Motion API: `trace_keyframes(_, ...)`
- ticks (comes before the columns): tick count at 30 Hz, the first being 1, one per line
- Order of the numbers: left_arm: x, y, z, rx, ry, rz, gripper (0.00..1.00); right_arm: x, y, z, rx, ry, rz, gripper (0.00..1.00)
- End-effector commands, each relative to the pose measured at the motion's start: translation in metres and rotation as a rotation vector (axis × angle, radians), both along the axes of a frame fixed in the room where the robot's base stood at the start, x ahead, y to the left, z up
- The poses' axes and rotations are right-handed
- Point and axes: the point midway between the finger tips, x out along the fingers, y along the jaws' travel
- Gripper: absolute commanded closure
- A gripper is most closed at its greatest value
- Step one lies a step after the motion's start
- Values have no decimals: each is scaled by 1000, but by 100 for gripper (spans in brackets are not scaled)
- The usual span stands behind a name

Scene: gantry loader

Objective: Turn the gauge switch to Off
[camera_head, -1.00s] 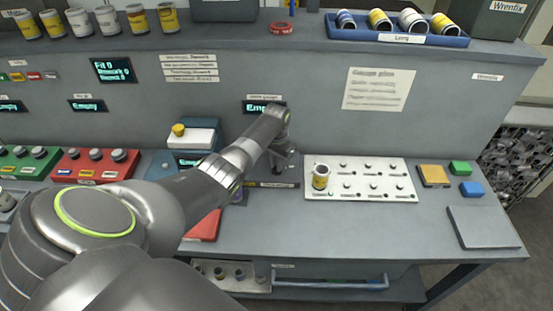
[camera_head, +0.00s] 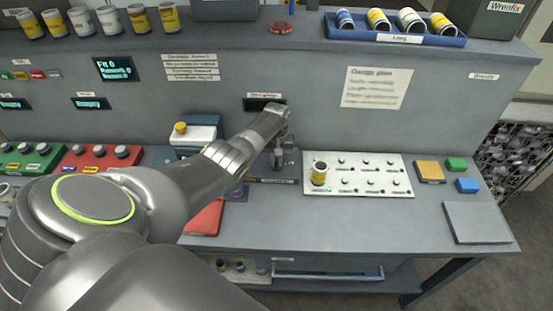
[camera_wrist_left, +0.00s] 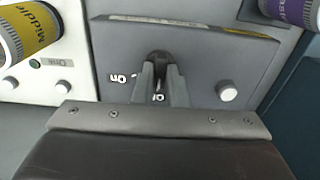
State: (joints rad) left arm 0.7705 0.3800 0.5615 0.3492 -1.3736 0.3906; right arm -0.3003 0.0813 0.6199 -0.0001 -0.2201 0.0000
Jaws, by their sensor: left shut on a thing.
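The gauge switch is a dark knob (camera_wrist_left: 160,60) on a grey panel (camera_wrist_left: 200,62) in the left wrist view. My left gripper (camera_wrist_left: 160,88) is shut on it, with a finger on each side. An upside-down "On" label lies left of the fingers, and another label, partly hidden, shows between them. The fingers hide much of the knob, so I cannot read its pointer. In the head view my left gripper (camera_head: 281,163) is at the back of the bench, below a small wall display (camera_head: 264,104) that is dark. My right gripper is not in view.
In the wrist view a white button (camera_wrist_left: 228,91) sits right of the knob.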

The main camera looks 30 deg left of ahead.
Motion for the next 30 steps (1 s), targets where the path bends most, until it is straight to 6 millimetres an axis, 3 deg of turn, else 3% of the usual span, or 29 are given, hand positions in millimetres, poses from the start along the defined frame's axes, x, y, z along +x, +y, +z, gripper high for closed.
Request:
trace_keyframes(12, 2, 1, 2, 2, -6, 9, 100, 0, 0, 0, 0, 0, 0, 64)
trace_keyframes(13, 2, 1, 2, 1, -6, 9, 86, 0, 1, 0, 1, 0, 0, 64)
trace_keyframes(18, 1, 0, 1, 1, -4, 8, 66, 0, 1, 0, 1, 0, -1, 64)
trace_keyframes(30, 1, 0, 8, 1, -3, 7, 66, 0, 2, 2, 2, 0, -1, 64)
